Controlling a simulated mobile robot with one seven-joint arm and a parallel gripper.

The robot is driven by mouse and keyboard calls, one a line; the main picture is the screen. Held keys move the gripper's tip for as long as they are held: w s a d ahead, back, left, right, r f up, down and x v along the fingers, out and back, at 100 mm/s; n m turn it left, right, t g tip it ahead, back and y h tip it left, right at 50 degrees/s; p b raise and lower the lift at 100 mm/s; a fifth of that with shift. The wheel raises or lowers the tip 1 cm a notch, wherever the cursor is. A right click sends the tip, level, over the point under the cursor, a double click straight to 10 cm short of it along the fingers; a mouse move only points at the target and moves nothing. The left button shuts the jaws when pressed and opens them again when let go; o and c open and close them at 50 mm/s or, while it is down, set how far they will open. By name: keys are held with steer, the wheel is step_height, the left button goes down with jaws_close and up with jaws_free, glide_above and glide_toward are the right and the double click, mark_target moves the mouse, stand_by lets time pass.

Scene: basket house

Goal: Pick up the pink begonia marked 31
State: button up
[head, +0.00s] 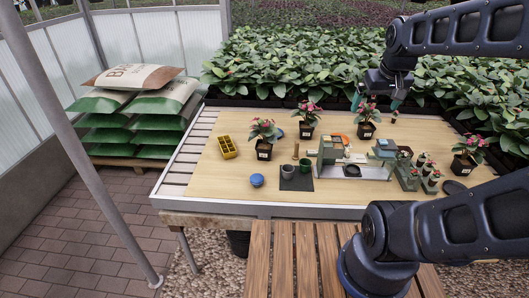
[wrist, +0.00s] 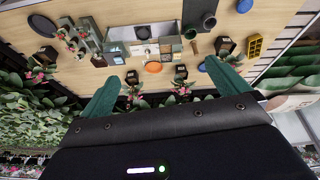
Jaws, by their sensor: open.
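Several pink-flowered begonias in black pots with white labels stand on the table: one at left (head: 264,152), one at back middle (head: 307,130), one below my gripper (head: 366,130), and one at right (head: 466,162). The label numbers are too small to read, so I cannot tell which is 31. My gripper (head: 378,100) is open and empty above the third begonia, its teal fingers either side of the flowers as seen from the head. In the wrist view, that begonia's pot (wrist: 132,77) lies between the fingertips, nearer the left one.
The wooden-topped table (head: 215,180) also holds a yellow tray (head: 227,147), a blue round object (head: 257,180), a dark mat with cups (head: 297,184), a grey-green station (head: 332,150) and small potted plants (head: 408,175). Dense foliage (head: 290,65) lies behind; stacked sacks (head: 130,110) stand left.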

steer(key=w+a+f+n+g, duration=0.15)
steer(key=w+a+n, duration=0.35)
steer(key=w, duration=0.8)
steer(key=n+g, duration=0.3)
steer(key=n, duration=0.7)
glide_above(264, 147)
step_height(264, 147, down, 30)
step_height(264, 147, down, 10)
steer(key=shift+d+r, duration=0.1)
steer(key=shift+r, duration=0.05)
steer(key=c, duration=1.2)
